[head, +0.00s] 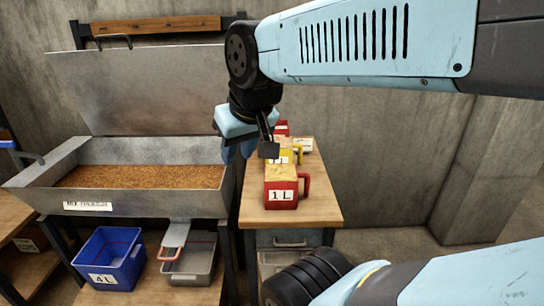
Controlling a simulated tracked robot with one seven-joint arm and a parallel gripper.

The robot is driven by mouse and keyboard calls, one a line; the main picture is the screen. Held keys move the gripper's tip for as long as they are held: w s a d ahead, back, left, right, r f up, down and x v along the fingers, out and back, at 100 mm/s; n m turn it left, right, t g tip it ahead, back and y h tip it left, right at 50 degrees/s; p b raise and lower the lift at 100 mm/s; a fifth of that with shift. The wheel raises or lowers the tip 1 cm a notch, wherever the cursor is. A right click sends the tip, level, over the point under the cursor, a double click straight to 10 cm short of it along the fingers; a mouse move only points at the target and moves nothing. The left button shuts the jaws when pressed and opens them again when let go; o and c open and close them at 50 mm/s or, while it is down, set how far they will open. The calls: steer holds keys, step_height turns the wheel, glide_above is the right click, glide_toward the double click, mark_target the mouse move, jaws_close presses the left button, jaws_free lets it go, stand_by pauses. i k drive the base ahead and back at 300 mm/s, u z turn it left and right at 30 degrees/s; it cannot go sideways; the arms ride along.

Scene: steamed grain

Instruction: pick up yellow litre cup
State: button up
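The yellow litre cup (296,153) stands on the small wooden-topped table (316,207), in the middle of a row. Its handle points right, and a pale grainy top shows. The front red cup hides its lower part. My gripper (268,147) points down at the yellow cup's left side, close to its top. Only a dark finger pad is clear, so I cannot tell how far the fingers are apart or whether they touch the cup.
A red cup marked 1 L (282,190) stands in front, and another red cup (281,128) behind. A metal trough of grain (140,205) is at the left. Below it are a blue bin (112,258) and a grey bin (190,265). The table's front right is clear.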

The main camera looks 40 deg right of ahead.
mark_target(287, 147)
steer(key=u, duration=1.15)
steer(key=i, duration=0.1)
steer(key=z, duration=3.2)
steer(key=k, duration=0.8)
steer(key=u, duration=0.85)
steer(key=i, duration=1)
steer(key=u, duration=0.05)
